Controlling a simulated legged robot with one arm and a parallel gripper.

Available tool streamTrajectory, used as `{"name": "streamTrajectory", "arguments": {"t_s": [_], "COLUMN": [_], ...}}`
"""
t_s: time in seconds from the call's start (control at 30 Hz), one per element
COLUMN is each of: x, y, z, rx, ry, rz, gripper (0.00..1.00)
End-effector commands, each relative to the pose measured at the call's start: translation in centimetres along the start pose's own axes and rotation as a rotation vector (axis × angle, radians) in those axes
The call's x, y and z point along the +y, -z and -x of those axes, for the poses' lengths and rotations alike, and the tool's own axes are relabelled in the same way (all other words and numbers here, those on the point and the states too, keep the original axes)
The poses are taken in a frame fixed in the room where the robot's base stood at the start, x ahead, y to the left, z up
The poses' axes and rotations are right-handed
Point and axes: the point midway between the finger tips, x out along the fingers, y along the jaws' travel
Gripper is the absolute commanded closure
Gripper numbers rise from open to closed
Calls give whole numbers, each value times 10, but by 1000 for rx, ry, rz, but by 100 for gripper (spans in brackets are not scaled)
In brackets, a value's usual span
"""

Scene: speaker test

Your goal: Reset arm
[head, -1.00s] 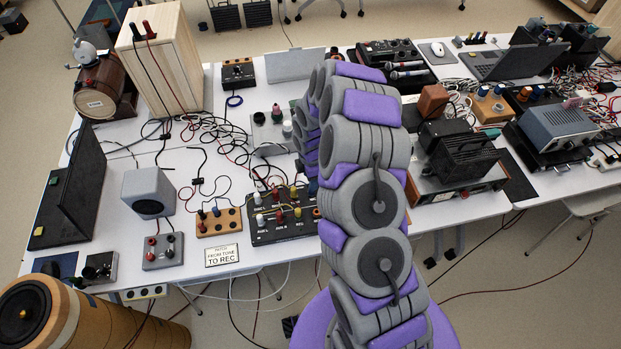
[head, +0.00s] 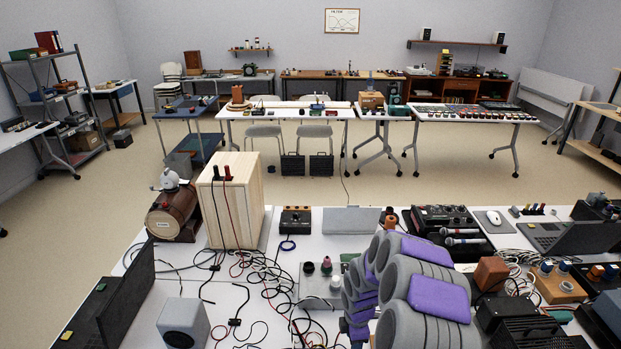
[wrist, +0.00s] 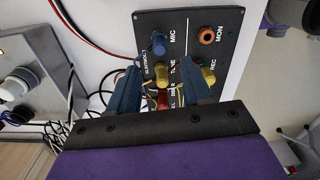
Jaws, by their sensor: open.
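My gripper (wrist: 159,80) shows in the wrist view with its two blue fingers apart, above a dark patch panel (wrist: 222,24). A yellow plug (wrist: 161,73) by the label TONE appears between the fingertips, and a red plug (wrist: 163,98) lies nearer the palm. I cannot tell whether the fingers touch them. A blue plug (wrist: 158,42) is by MIC, an orange-ringed socket (wrist: 207,36) by MON and another yellow plug (wrist: 208,76) by REC. In the head view my grey and purple arm (head: 425,285) fills the lower right middle; my gripper is not visible there.
The near white table (head: 330,222) is crowded with a wooden box (head: 243,215), a barrel (head: 174,211), a grey speaker cube (head: 184,322), loose cables and a laptop (head: 560,238). Open floor (head: 300,180) lies between it and the far tables.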

Motion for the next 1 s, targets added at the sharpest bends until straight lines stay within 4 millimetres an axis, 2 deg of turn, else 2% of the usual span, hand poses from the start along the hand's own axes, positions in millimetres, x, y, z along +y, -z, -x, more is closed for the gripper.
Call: {"name": "streamTrajectory", "arguments": {"t_s": [0.13,0.23,0.47,0.7,1.0], "x": [-8,-18,-57,-112,-193], "y": [8,16,28,34,35], "z": [28,58,125,183,236], "rx": [9,16,19,0,-39], "ry": [3,5,28,55,78], "rz": [-69,-153,-371,-605,-922], "gripper": [51,51,51,51,51]}}
